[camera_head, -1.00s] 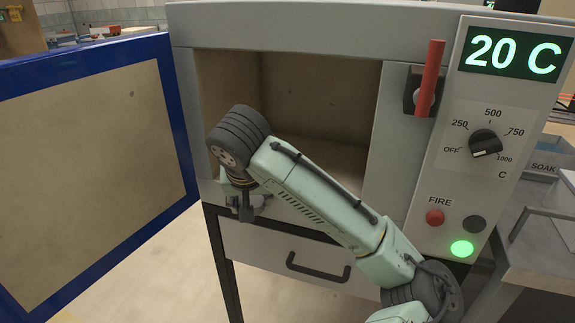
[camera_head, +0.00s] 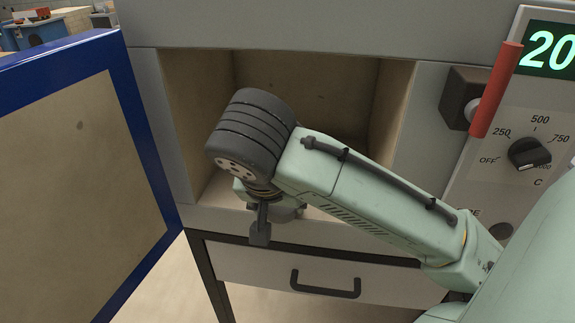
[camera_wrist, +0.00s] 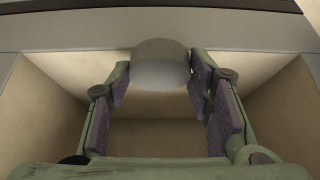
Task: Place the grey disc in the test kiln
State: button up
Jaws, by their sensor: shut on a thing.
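The test kiln (camera_head: 270,30) stands in front of me with its chamber open. Its pale chamber wall (camera_head: 325,95) shows behind my arm. In the wrist view the grey disc (camera_wrist: 160,65) sits between the fingertips of my gripper (camera_wrist: 160,78), which is shut on it. The chamber's pale walls show around and below the fingers there. In the head view my gripper is at the chamber mouth, mostly hidden behind my wrist, and I cannot make out the disc. Whether the disc touches the chamber floor cannot be told.
The blue-edged kiln door (camera_head: 75,150) is swung open at the left. A red handle (camera_head: 496,90) juts out right of the opening, beside the control panel with its dial (camera_head: 529,153). A drawer (camera_head: 320,270) is below the chamber.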

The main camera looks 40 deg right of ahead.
jog(key=w+d, duration=0.4)
jog(key=d, duration=0.1)
jog(key=shift+w+d+p, duration=0.2)
jog(key=shift+w+p, duration=0.15)
jog(key=shift+p, duration=0.05)
jog(key=w+d+p, duration=0.1)
jog(key=w+d, duration=0.1)
jog(key=d, duration=0.1)
jog(key=shift+w, duration=0.3)
jog(key=shift+f, duration=0.5)
jog(key=shift+a+f, duration=0.1)
jog(key=shift+f, duration=0.2)
jog(key=shift+s+a+f+b, duration=0.15)
jog(key=shift+f+b, duration=0.25)
jog(key=shift+f, duration=0.25)
jog(key=o, duration=1.3)
jog(key=shift+f, duration=0.2)
jog(key=shift+r, duration=0.15)
